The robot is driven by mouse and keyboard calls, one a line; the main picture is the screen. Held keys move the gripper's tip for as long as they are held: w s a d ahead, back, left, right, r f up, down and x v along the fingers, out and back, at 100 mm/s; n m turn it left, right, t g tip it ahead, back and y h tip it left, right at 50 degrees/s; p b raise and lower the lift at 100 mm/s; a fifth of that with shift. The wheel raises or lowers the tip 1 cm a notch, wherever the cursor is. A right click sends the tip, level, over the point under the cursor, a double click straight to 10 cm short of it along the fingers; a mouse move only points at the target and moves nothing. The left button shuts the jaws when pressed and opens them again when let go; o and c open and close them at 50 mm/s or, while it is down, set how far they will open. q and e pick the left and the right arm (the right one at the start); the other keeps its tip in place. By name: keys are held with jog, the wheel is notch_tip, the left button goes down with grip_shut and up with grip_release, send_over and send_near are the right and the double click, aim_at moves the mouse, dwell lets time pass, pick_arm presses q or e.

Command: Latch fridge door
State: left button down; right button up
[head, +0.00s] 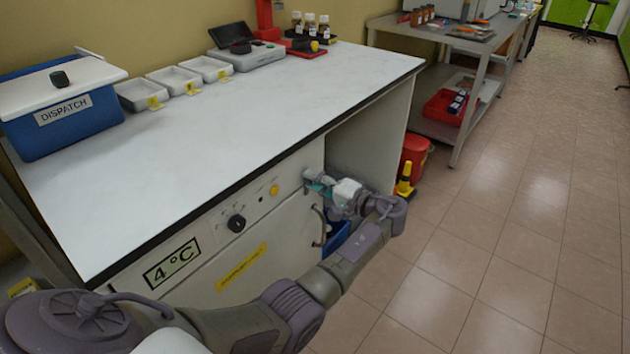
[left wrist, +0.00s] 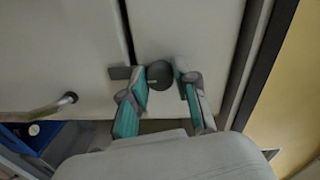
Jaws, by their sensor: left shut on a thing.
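The fridge door (head: 215,290) is the pale front panel under the bench, with a yellow label and a curved bar handle (head: 321,228). It looks about flush with the control panel above it; a dark seam shows between them in the left wrist view. My left gripper (head: 313,180) is at the door's upper right corner. In the left wrist view its teal fingers are closed around a dark round latch knob (left wrist: 160,75), with a small dark tab (left wrist: 120,73) beside it. The gripper hides the knob in the head view. My right gripper is not in view.
The control panel has a black dial (head: 236,223), a yellow button (head: 273,190) and a 4°C display (head: 171,264). A blue crate (head: 337,238) sits in the open bay right of the fridge. A red bucket (head: 414,158) stands beyond. The floor at right is clear.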

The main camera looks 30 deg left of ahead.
pick_arm(q)
jog(key=shift+r, duration=0.1)
jog(key=c, duration=0.9)
grip_release()
jog(key=shift+o, duration=0.2)
jog(key=d, duration=1.2)
jog(key=shift+s+r, duration=0.15)
jog(key=shift+s, duration=0.3)
